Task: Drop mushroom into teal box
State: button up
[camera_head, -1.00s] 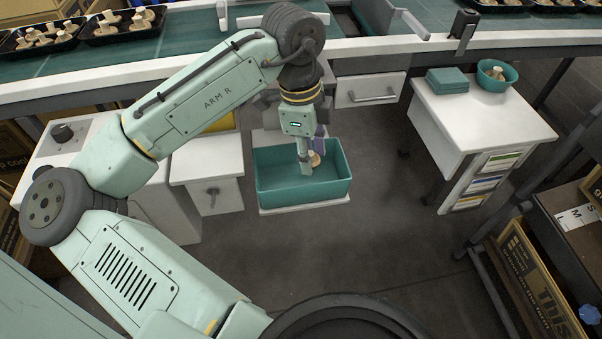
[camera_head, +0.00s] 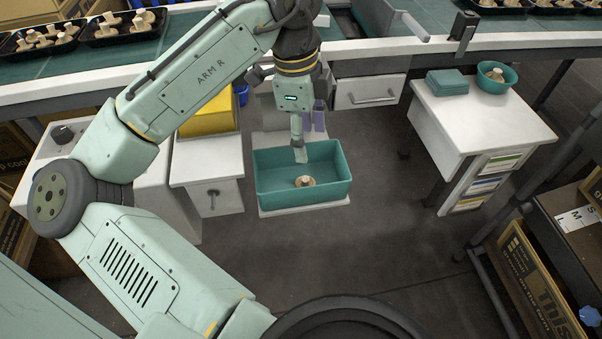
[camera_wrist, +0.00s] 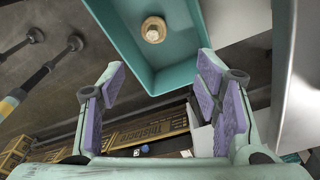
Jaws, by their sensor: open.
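A tan mushroom (camera_head: 305,181) lies on the floor of the teal box (camera_head: 327,198), a little toward its front. My gripper (camera_head: 307,138) is above the back part of the box, apart from the mushroom. In the wrist view my gripper (camera_wrist: 160,88) has its purple-padded fingers spread wide with nothing between them. The mushroom (camera_wrist: 154,29) also shows there, inside the teal box (camera_wrist: 187,76), beyond the fingertips.
A teal bowl (camera_head: 510,84) with a mushroom in it stands on the white cabinet (camera_head: 500,117) at the right, beside stacked teal trays (camera_head: 447,82). Black trays of mushrooms (camera_head: 122,35) lie on the conveyor (camera_head: 65,68). A yellow bin (camera_head: 208,122) stands left of the box.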

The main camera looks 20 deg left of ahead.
notch_tip(320, 180, up, 7)
jog(key=shift+a+f, duration=0.15)
jog(key=shift+a, duration=0.25)
jog(key=shift+s, duration=0.1)
